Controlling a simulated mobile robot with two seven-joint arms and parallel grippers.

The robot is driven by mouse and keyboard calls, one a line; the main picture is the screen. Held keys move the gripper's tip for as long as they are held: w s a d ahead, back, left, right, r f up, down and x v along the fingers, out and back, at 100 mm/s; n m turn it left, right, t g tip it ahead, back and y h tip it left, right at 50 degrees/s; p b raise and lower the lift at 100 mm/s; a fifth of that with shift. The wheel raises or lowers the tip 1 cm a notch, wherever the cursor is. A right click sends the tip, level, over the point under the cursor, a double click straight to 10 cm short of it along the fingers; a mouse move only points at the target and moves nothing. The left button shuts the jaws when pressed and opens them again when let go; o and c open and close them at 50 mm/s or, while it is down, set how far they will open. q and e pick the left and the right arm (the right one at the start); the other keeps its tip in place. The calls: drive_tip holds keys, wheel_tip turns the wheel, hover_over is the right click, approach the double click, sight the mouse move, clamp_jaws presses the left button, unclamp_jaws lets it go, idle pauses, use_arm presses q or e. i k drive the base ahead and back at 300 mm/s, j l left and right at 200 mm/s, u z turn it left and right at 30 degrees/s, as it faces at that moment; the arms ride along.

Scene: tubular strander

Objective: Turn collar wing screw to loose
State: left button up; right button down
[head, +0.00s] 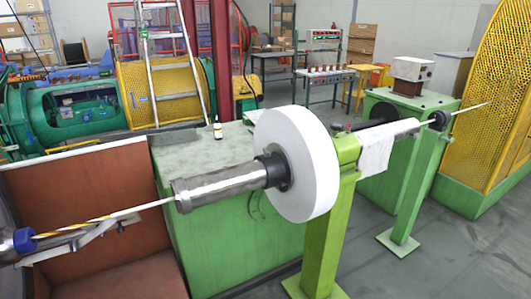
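A black collar (273,170) sits around the metal shaft (220,184), against the near face of a large white roll (308,165). The collar's wing screw cannot be made out clearly at this size. A small dark knob (337,127) shows on top of the green stand behind the roll, but I cannot tell whether it is a screw. Neither of my grippers can be made out in the head view.
A green stand (329,235) carries the shaft. A white cloth (376,150) hangs behind it. A yellow and white strand (72,228) runs into the shaft from the left. A green cabinet (215,215) stands below, with a small bottle (217,129) on top.

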sight(267, 154)
drive_tip(key=i+u, duration=0.1)
drive_tip(key=u, duration=0.5)
drive_tip(key=l+u, duration=1)
drive_tip(key=k+l+u, duration=0.2)
drive_tip(key=l, duration=0.25)
drive_tip(key=k+l+u, duration=0.15)
drive_tip(key=l, duration=0.25)
drive_tip(key=k, duration=0.05)
